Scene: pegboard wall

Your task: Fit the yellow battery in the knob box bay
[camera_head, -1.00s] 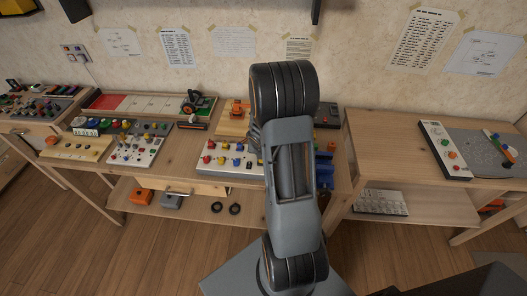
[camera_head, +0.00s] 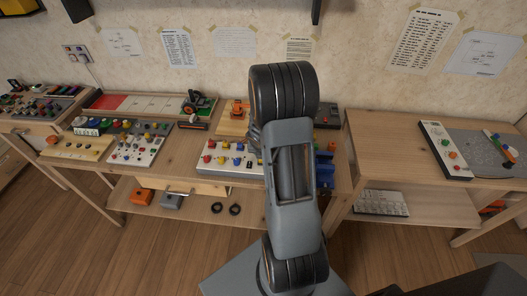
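My arm stands upright in the middle of the view and its links cover part of the bench. My gripper does not show. A white panel with red, yellow and blue knobs (camera_head: 229,171) lies on the bench just left of my arm, its right end hidden behind it. Another white panel with small coloured knobs (camera_head: 136,149) lies further left. I cannot tell which of these is the knob box, and no bay can be made out. I cannot pick out the yellow battery; the small yellow parts are too small to tell.
Blue parts (camera_head: 325,172) stand right of my arm at the bench edge. A dark box (camera_head: 327,117) sits behind them. The right table (camera_head: 385,150) has a bare left half, with a white panel (camera_head: 443,150) beyond. An orange block (camera_head: 141,196) lies on the lower shelf.

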